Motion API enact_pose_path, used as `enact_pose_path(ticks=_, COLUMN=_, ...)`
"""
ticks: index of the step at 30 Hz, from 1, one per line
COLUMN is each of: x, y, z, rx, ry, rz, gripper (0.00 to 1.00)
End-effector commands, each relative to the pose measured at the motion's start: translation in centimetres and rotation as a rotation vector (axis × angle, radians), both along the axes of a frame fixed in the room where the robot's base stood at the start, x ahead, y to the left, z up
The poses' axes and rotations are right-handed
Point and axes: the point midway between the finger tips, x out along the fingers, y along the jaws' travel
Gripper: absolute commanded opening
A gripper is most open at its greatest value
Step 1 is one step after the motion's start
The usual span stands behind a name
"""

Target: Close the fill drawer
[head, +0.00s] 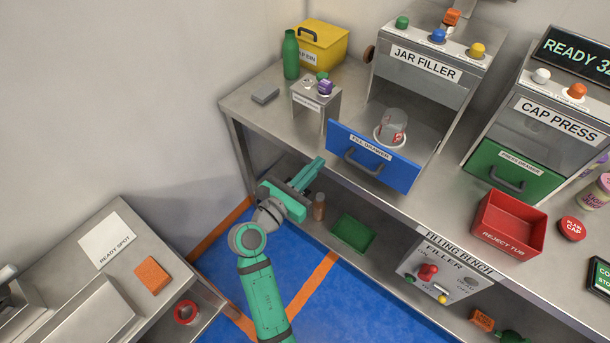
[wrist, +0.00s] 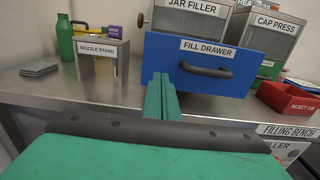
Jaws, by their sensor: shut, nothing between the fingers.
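The blue fill drawer (head: 371,156) is pulled out of the jar filler (head: 428,66), and its dark handle (head: 363,161) faces me. A clear jar (head: 391,126) with red marks stands inside the drawer. In the wrist view the fill drawer (wrist: 205,65) is ahead, with its handle (wrist: 207,70) right of my fingers. My green gripper (head: 315,165) is shut and empty, to the left of the drawer front. In the wrist view my gripper (wrist: 161,82) points at the drawer's left part; I cannot tell whether it touches.
A nozzle stand (head: 316,101) is left of the drawer on the steel bench. The green press drawer (head: 513,172) and a red reject tub (head: 509,222) are to the right. A green tray (head: 353,233) lies on the lower shelf. Blue floor is clear around my arm.

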Motion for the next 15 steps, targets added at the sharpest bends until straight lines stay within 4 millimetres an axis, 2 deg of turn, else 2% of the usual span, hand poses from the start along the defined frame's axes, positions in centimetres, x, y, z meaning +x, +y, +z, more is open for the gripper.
enact_pose_path(ticks=6, x=3.3, y=-2.3, z=0.1, rx=0.001, ry=-0.002, rz=-0.002, gripper=0.00)
enact_pose_path(ticks=15, x=5.6, y=-3.9, z=0.0, rx=0.001, ry=-0.001, rz=-0.001, gripper=0.00)
